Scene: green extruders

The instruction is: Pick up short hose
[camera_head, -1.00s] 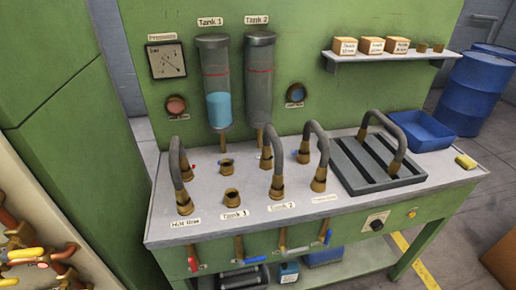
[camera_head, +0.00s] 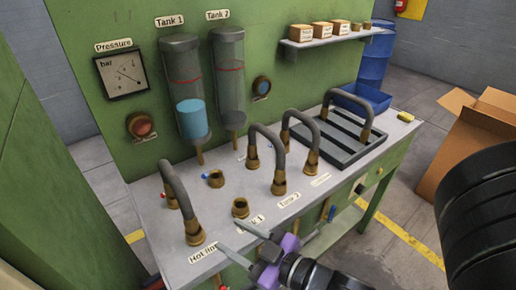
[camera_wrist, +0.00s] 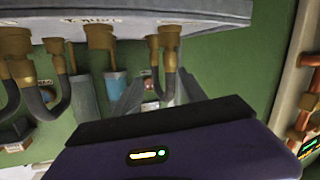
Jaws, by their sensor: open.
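Several curved grey hoses with brass ends stand as arches on the bench. One is at the Hot line label (camera_head: 178,190), one at Tank 2 (camera_head: 266,135), one further right (camera_head: 304,122), and one on the dark ribbed tray (camera_head: 333,142). I cannot tell which is the short hose. My gripper (camera_head: 228,235) is open and empty at the bench's front edge, near the Tank 1 and Hot line labels.
Two empty brass sockets (camera_head: 240,208) stand at Tank 1. Behind them are two tanks (camera_head: 188,95) and a gauge (camera_head: 122,75) on the green panel. A blue bin (camera_head: 362,98) and yellow block (camera_head: 405,116) lie at the right end. A cardboard box (camera_head: 470,140) stands beyond.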

